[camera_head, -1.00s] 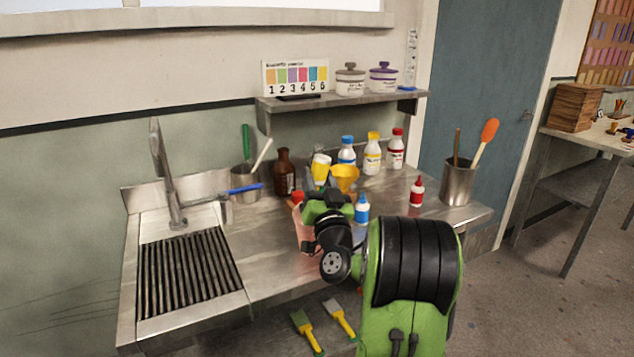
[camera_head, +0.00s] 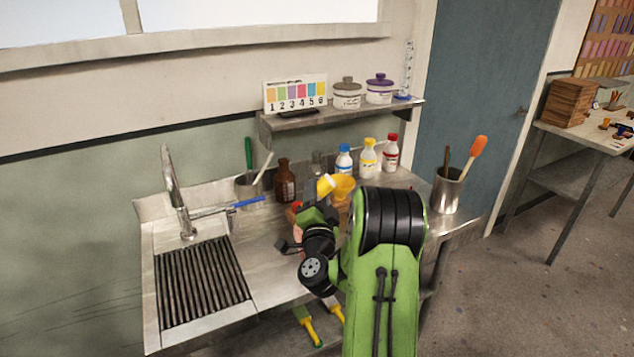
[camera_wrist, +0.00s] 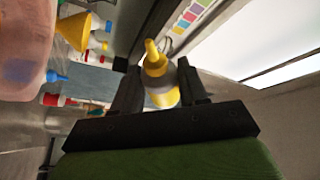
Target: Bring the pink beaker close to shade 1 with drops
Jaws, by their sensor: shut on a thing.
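My gripper (camera_wrist: 160,88) is shut on a yellow dropper bottle (camera_wrist: 161,96), whose yellow nozzle points away from the wrist. In the head view the bottle (camera_head: 325,186) looks tilted, held above the counter in front of the yellow funnel. The pink beaker (camera_wrist: 24,40) fills the left edge of the wrist view, apart from the bottle. In the head view only a pinkish sliver of it (camera_head: 298,230) shows behind my arm. The shade card (camera_head: 295,93), numbered 1 to 6, stands on the wall shelf; shade 1 is its leftmost, orange patch. Liquid leaving the nozzle cannot be made out.
A brown bottle (camera_head: 285,181), a yellow funnel (camera_head: 343,186) and white bottles with blue (camera_head: 344,160), yellow (camera_head: 368,158) and red (camera_head: 391,153) caps stand at the back. The sink's drain grid (camera_head: 202,282) is left. A steel pot (camera_head: 446,192) with tools stands right.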

